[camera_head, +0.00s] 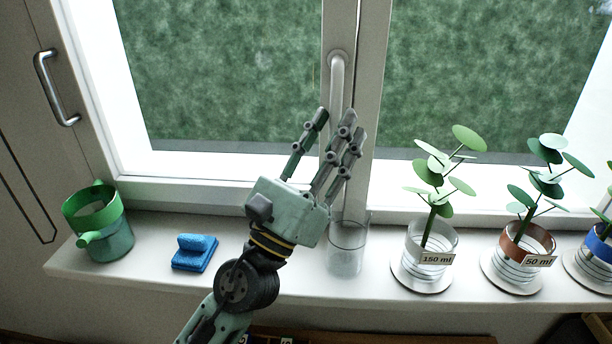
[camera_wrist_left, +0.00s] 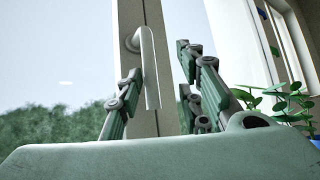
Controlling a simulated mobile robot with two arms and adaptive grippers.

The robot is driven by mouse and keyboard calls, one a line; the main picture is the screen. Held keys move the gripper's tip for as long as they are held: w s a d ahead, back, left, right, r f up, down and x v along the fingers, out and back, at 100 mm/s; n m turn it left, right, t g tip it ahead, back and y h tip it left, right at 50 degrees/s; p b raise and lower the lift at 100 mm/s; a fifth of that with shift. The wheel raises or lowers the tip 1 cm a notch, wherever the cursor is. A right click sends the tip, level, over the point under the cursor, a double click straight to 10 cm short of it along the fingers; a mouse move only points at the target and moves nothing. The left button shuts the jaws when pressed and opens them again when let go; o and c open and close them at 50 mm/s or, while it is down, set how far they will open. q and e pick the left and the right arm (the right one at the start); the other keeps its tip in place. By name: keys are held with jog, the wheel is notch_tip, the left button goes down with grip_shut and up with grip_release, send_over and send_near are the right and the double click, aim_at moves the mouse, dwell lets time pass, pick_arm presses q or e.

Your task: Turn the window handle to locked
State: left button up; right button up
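The window handle (camera_head: 338,78) is a light grey lever on the middle window frame. It points straight down from its pivot at the top. It also shows in the left wrist view (camera_wrist_left: 150,72), hanging down between the finger sets. My left gripper (camera_head: 336,122) is open, with one finger left of the handle and two fingers on its right. In the left wrist view the fingers (camera_wrist_left: 160,62) stand apart with a gap on the right side of the handle. The handle's lower end is partly hidden by the fingers in the head view. My right gripper is not in view.
On the white sill (camera_head: 295,282) stand a green watering can (camera_head: 112,244), a blue sponge-like block (camera_head: 195,252) and a clear glass (camera_head: 347,262). Potted plants (camera_head: 428,240) with labels stand on the right. A metal bar handle (camera_head: 45,85) is at the far left.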

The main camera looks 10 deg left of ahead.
pick_arm(q)
jog(key=v, duration=1)
jog(key=shift+s, duration=0.15)
jog(key=shift+f, duration=0.1)
